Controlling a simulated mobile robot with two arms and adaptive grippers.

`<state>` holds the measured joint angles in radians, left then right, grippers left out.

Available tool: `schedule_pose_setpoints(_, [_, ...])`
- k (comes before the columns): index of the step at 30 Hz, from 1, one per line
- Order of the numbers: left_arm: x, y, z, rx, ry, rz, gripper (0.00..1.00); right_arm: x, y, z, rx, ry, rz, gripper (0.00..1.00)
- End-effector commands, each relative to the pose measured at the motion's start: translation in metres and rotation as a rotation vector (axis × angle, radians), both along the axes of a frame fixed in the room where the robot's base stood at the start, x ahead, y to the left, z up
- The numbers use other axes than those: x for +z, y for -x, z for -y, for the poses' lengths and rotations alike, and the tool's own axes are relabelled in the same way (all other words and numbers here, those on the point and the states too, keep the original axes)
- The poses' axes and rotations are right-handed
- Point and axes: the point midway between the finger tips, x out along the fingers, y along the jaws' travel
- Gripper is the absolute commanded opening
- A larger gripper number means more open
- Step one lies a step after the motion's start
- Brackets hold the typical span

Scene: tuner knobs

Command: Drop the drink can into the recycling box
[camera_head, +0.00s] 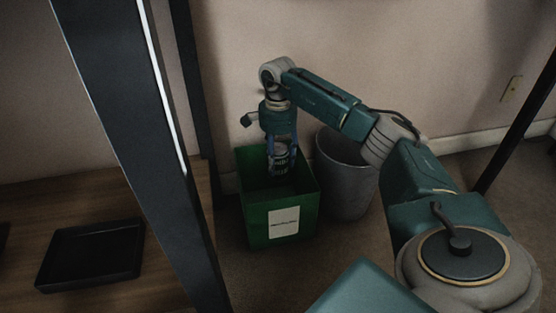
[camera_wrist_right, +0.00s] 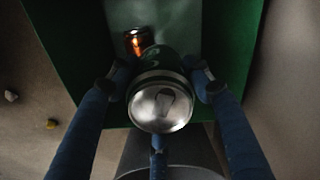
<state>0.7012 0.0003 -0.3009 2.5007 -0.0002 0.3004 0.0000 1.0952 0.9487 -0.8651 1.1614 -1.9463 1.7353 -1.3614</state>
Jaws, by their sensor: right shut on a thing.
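The drink can (camera_head: 280,157) is a dark can with a silver end, held upright between the fingers of my right gripper (camera_head: 282,150). In the right wrist view the can (camera_wrist_right: 160,103) shows its silver end, with the blue fingers closed around it. The recycling box (camera_head: 280,223) is a green open-topped box with a white label, standing on the floor. The can is over the box's opening, and its lower part looks to be about level with the rim. The box also shows in the wrist view (camera_wrist_right: 85,50) beyond the can. My left gripper is not in view.
A grey bin (camera_head: 345,185) stands close to the right of the box. An amber object (camera_wrist_right: 137,42) shows inside the box. A wooden surface with a black tray (camera_head: 90,254) and a dark upright post (camera_head: 150,150) are at the left. The wall is behind.

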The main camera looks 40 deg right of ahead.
Motion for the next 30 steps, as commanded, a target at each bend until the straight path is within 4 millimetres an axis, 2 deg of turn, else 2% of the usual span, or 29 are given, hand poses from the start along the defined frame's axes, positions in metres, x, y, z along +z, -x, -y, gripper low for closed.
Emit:
schedule_pose_setpoints(4, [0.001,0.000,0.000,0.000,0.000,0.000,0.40,0.001,0.000,0.000,0.001,0.000,0.001,0.37])
schedule_pose_setpoints(5, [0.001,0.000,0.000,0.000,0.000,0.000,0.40,0.001,0.000,0.000,0.001,0.000,0.001,0.54])
schedule_pose_setpoints(8, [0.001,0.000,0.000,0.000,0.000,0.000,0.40,0.001,0.000,0.000,0.001,0.000,0.001,0.72])
schedule_pose_setpoints(16, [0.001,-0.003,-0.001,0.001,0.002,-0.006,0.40,0.001,0.000,0.000,0.001,0.000,0.000,0.72])
schedule_pose_setpoints(20, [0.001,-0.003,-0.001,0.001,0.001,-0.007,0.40,0.010,-0.001,0.000,0.001,-0.001,0.003,0.72])
schedule_pose_setpoints(23, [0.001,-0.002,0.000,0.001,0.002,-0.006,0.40,0.025,-0.001,0.000,0.001,0.000,0.004,0.72])
schedule_pose_setpoints(30, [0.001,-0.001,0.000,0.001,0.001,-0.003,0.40,0.077,-0.002,0.000,0.000,0.000,0.005,0.72])
